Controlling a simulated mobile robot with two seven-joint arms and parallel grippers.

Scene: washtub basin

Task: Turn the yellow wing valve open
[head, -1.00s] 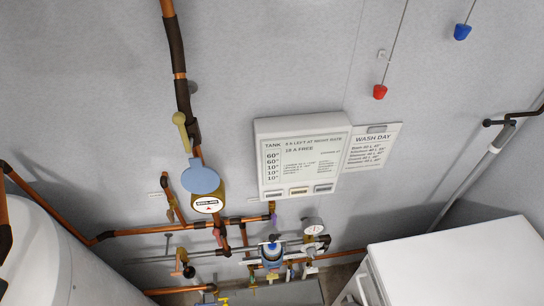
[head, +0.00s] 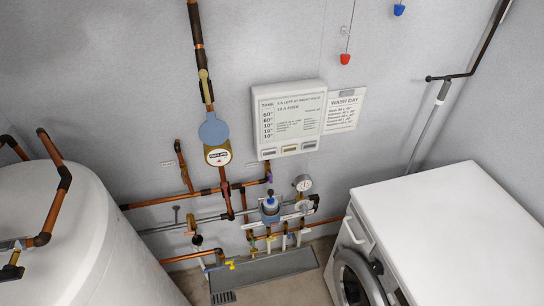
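A small bright yellow handle (head: 231,264) sits at the end of a short copper pipe low on the wall, above the grey floor trough. It looks like the yellow wing valve, but it is too small to tell its wing angle. A longer dull-yellow lever (head: 204,84) lies along the vertical copper pipe above the round blue-lidded meter. Smaller yellowish parts (head: 253,246) show among the low pipes. Neither of my grippers is in view.
A white tank (head: 85,235) fills the left. A white washing machine (head: 440,235) stands at the right. A grey trough (head: 265,272) lies on the floor between them. Copper pipes, a gauge (head: 302,183) and a panel (head: 288,120) are on the back wall.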

